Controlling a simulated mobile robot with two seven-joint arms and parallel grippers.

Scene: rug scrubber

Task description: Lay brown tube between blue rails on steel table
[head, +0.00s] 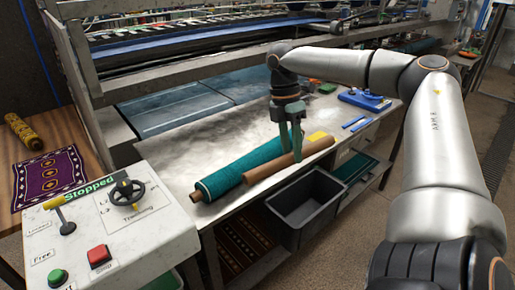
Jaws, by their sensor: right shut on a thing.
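The brown tube (265,172) lies slantwise beside a teal roll, close to the steel table's front edge; a yellow patch shows at its right end. I cannot tell whether it rests on the table or is slightly raised. My right gripper (291,152) points down and is shut on the brown tube near its middle, with its fingers hiding part of it. Two short blue rails (356,125) lie on the steel table (180,165), right of the tube and apart from it. My left gripper is not in view.
The teal roll (225,177) lies along the tube's left side. A blue device (364,100) stands behind the rails. A dark bin (305,207) is below the table's front edge. A control panel (110,225) stands at front left.

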